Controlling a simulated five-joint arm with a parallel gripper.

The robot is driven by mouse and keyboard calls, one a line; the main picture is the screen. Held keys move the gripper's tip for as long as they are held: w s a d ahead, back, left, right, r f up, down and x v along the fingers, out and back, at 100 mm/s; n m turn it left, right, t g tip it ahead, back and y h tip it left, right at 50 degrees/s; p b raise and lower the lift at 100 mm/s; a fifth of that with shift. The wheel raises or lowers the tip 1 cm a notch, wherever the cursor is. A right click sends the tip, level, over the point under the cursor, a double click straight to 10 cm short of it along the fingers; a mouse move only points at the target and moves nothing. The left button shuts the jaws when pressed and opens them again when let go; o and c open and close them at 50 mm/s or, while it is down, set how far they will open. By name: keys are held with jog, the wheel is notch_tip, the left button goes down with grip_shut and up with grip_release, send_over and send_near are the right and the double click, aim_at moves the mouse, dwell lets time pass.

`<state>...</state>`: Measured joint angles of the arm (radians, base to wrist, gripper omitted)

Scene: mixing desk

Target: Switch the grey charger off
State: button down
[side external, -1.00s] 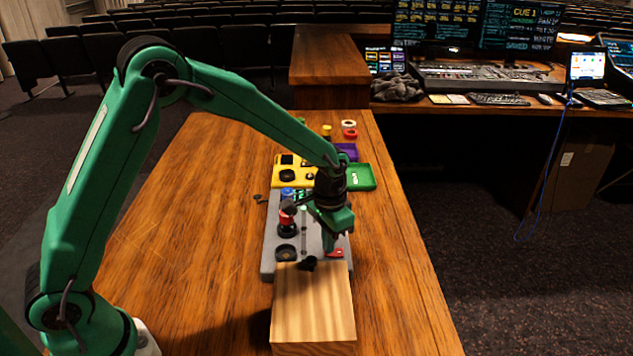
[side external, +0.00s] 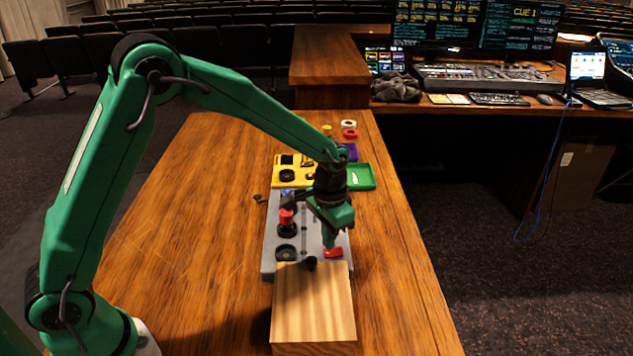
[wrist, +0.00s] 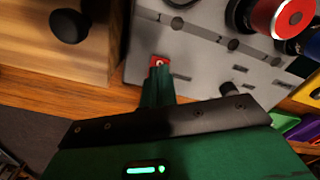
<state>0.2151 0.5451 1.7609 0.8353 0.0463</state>
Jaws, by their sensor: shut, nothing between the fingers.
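The grey charger (side external: 270,240) is a flat grey panel on the wooden desk. It bears a red rocker switch (side external: 333,253) at its near right corner, a red-topped knob (side external: 286,217) and a dark round dial (side external: 286,252). My gripper (side external: 328,244) is shut and empty, pointing down at the red switch. In the wrist view my gripper (wrist: 159,72) has its tips right at the edge of the red switch (wrist: 159,62), covering part of it. I cannot tell whether they touch it. The grey panel (wrist: 205,75) fills the upper right there.
A pale wooden block (side external: 313,305) with a black knob (side external: 311,263) stands directly in front of the charger. Behind are a yellow panel (side external: 279,178), a green tray (side external: 362,178) and small coloured parts. The desk is clear to the left.

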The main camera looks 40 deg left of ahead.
aim_at(326, 252)
jog(key=shift+r, duration=2.75)
jog(key=s+a+r+n+t, duration=0.1)
jog(key=s+a+r, duration=0.2)
jog(key=s+r, duration=0.25)
jog(key=s+a+r+t, duration=0.1)
jog(key=s+a+r, duration=0.25)
jog(key=r, duration=0.25)
jog(key=s+a+r+n+t, duration=0.1)
jog(key=s, duration=0.6)
jog(key=s+a+r+n+t, duration=0.1)
jog(key=s+a+t, duration=0.1)
jog(key=s, duration=0.5)
jog(key=shift+s+a+t, duration=0.3)
jog(key=shift+s, duration=0.1)
